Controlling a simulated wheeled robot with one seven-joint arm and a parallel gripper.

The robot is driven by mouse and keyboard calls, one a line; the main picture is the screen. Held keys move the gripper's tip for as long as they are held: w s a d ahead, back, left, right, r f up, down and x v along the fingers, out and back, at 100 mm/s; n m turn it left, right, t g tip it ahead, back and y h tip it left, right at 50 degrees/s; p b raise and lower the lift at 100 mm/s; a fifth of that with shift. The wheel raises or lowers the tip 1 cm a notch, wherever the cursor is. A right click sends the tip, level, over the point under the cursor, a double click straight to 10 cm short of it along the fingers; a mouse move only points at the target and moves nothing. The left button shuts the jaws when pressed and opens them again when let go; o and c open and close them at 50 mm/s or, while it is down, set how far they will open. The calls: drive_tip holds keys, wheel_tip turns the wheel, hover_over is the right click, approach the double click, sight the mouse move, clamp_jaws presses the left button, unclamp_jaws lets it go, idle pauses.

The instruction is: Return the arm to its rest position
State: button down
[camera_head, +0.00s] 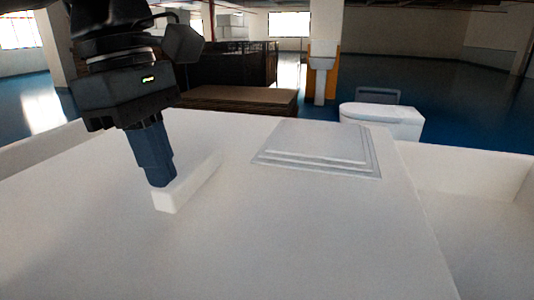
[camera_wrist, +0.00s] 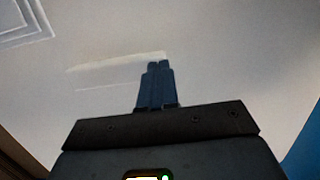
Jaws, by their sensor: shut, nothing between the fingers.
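My gripper (camera_head: 162,184) is at the left of the head view, pointing down over the white surface (camera_head: 300,235). Its two blue fingers are together with nothing between them. A white bar (camera_head: 192,184) lies on the surface right by the fingertips. In the head view the tips overlap the bar's near end; I cannot tell whether they touch it. In the wrist view the fingertips (camera_wrist: 159,65) are side by side at the centre, and the bar (camera_wrist: 110,63) shows as a pale strip behind them, partly hidden.
A stepped white square block (camera_head: 318,150) sits on the surface right of my gripper, and its corner shows in the wrist view (camera_wrist: 18,22). Raised white walls (camera_head: 480,170) edge the surface. A white toilet (camera_head: 382,118) and brown stacked boards (camera_head: 240,100) stand beyond. The near surface is clear.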

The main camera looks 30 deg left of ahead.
wheel_tip(320, 180, up, 7)
drive_tip(key=a+p, duration=0.1)
drive_tip(key=p, duration=0.3)
drive_tip(key=shift+s+p, duration=0.2)
drive_tip(key=shift+p, duration=0.2)
drive_tip(key=shift+a, duration=0.1)
